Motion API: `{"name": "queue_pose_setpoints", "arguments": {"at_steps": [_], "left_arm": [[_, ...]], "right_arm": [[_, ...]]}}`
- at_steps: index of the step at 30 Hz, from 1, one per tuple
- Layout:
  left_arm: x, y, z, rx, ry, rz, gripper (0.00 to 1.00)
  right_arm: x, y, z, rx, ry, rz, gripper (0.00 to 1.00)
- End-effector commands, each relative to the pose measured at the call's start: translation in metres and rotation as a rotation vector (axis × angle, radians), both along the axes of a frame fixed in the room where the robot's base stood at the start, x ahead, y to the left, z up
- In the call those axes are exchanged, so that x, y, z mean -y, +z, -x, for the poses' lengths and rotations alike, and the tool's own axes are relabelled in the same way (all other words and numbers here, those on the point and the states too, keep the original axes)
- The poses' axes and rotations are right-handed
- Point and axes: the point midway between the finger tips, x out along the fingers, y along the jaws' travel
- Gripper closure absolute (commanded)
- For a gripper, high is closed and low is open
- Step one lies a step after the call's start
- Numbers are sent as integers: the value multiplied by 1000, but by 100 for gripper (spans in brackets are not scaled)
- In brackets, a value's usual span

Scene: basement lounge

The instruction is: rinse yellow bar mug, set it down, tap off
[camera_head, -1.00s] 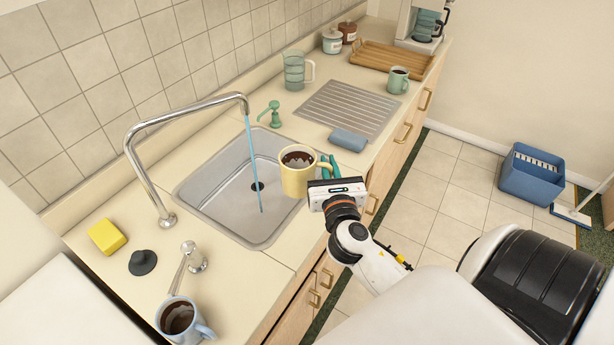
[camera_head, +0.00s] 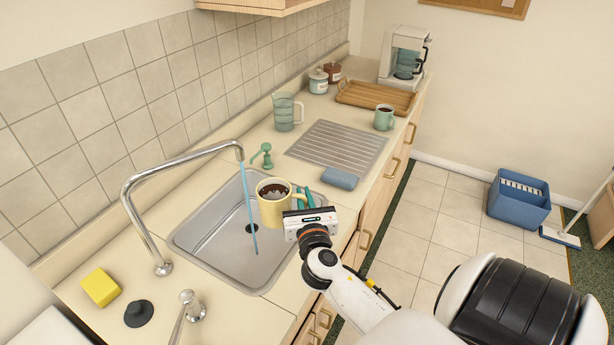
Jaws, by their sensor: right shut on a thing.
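The yellow mug (camera_head: 274,211) is upright with dark contents showing inside. My right gripper (camera_head: 302,201) is shut on its handle side and holds it over the right part of the sink (camera_head: 215,240). A blue stream of water (camera_head: 248,205) runs from the curved metal faucet (camera_head: 133,200) into the basin, just left of the mug and apart from it. The tap lever (camera_head: 185,308) stands on the counter at the near side of the sink. My left gripper is not in view.
A ribbed drainboard (camera_head: 338,147) lies beyond the sink, mostly clear, with a rolled blue cloth (camera_head: 340,178) at its near edge. A green soap pump (camera_head: 264,156), clear pitcher (camera_head: 286,112) and green mug (camera_head: 384,118) stand around it. A yellow sponge (camera_head: 100,287) and black stopper (camera_head: 139,313) lie at left.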

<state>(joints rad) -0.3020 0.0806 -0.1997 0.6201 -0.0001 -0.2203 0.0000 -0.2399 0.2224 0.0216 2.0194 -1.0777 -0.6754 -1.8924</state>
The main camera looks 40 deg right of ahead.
Motion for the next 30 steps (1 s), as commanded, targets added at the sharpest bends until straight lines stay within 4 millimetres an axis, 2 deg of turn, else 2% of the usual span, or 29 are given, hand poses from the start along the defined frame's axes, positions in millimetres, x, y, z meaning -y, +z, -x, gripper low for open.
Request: {"name": "queue_pose_setpoints", "arguments": {"at_steps": [8,24,30], "left_arm": [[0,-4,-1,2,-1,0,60],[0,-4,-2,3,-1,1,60],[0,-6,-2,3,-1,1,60]], "right_arm": [[-1,-10,-33,4,1,0,100],[-2,-10,-97,3,1,1,100],[-2,-10,-113,3,1,1,100]]}}
